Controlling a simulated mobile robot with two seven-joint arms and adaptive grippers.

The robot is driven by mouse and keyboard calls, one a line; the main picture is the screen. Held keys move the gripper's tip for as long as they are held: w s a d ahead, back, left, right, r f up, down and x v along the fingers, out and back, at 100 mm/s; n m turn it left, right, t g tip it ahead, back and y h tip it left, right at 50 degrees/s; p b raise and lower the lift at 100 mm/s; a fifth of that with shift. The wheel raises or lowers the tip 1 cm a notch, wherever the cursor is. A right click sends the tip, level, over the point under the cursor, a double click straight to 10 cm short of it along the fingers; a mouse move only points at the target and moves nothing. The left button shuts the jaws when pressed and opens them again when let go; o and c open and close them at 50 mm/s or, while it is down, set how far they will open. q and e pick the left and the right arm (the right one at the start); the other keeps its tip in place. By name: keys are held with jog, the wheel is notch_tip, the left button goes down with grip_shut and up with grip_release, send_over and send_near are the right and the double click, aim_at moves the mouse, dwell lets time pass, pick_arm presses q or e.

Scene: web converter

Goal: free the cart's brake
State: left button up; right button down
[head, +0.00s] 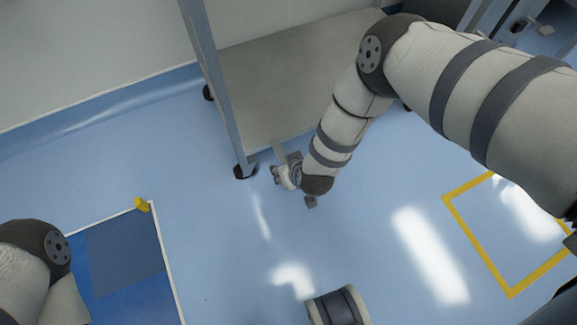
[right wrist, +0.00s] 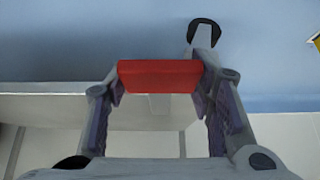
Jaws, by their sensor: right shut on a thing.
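The grey cart (head: 300,75) stands at the top middle of the head view, with a flat lower shelf, upright posts and dark castors (head: 243,172). My right gripper (head: 282,174) is low beside the cart's near edge, by a short grey bar (head: 279,151) that sticks out from under the shelf. In the right wrist view, the red brake pedal (right wrist: 158,76) lies between the two fingers, and the gripper is shut on it. The red part is hidden in the head view. My left arm shows at the lower left, but its gripper is out of view.
A blue floor mat (head: 122,252) with a white edge and a yellow block (head: 142,204) lies at the left. A yellow square (head: 479,263) is marked on the floor at the right. The pale wall (head: 90,60) runs behind the cart. The blue floor between is clear.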

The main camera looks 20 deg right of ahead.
jog(key=shift+w+r, duration=0.1)
jog(key=shift+w, duration=0.05)
jog(key=c, duration=0.7)
grip_release()
jog(key=shift+r, duration=0.1)
jog(key=v, duration=1.2)
